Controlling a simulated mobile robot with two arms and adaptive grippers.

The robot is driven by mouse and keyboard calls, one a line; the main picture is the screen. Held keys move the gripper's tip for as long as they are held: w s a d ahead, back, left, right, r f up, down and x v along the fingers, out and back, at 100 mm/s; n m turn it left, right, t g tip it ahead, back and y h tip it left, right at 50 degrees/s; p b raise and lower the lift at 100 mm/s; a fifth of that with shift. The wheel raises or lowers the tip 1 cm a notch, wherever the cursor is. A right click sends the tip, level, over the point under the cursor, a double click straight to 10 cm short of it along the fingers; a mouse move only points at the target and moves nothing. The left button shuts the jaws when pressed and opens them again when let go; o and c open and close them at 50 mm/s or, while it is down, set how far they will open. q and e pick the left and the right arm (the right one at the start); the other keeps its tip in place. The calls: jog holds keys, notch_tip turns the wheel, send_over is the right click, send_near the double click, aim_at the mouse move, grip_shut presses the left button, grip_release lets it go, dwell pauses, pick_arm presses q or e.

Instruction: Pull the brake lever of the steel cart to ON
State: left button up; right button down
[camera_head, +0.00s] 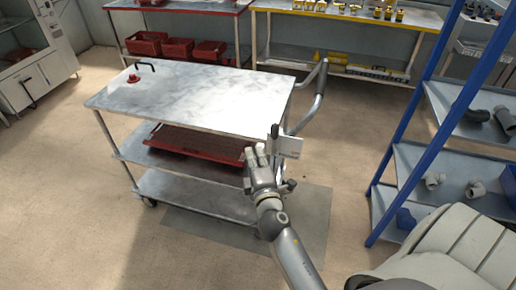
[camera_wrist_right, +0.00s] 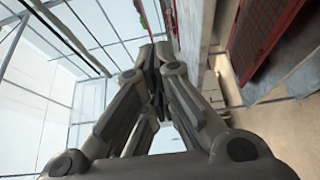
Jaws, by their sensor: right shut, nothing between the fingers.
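A red mount with a black bent handle (camera_head: 146,65) sits on the far left of the top. My right gripper (camera_head: 256,150) is shut and empty, just left of and below the dark piece; contact cannot be told. Its closed fingers fill the right wrist view (camera_wrist_right: 153,55). My left gripper is out of view.
A grey push handle (camera_head: 319,95) curves out from the cart's right end. A red tray (camera_head: 196,143) lies on the middle shelf. A blue rack (camera_head: 430,100) with pipe fittings stands at the right. The floor at the left is clear.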

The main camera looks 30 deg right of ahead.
aim_at(274, 141)
jog(key=p+x, duration=0.1)
jog(key=x, duration=0.8)
jog(key=s+d+p, duration=0.1)
jog(key=s+d, duration=0.2)
